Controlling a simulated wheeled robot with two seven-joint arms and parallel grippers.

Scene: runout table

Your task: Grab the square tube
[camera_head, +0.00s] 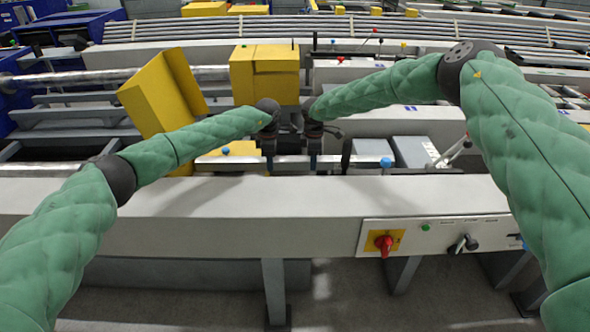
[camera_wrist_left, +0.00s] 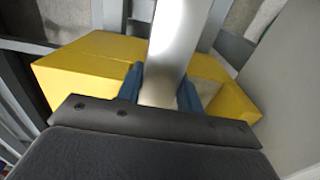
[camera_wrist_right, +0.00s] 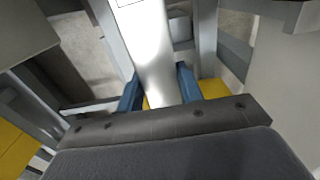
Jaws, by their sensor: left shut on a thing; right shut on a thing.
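The square tube (camera_head: 340,159) is a pale silver bar lying left to right behind the grey front beam of the runout table. My left gripper (camera_head: 268,160) and my right gripper (camera_head: 313,160) are side by side at it, pointing down. In the left wrist view the tube (camera_wrist_left: 168,60) runs between the two blue fingers (camera_wrist_left: 160,92), which are shut on it. In the right wrist view the tube (camera_wrist_right: 150,50) also passes between the blue fingers (camera_wrist_right: 160,90), shut on it. The tube's underside is hidden.
A tilted yellow guard (camera_head: 160,95) stands left of my grippers, and a yellow box (camera_head: 265,75) stands behind them. A grey box (camera_head: 412,152) is to the right. The front beam (camera_head: 200,212) carries a control panel with a red knob (camera_head: 384,243).

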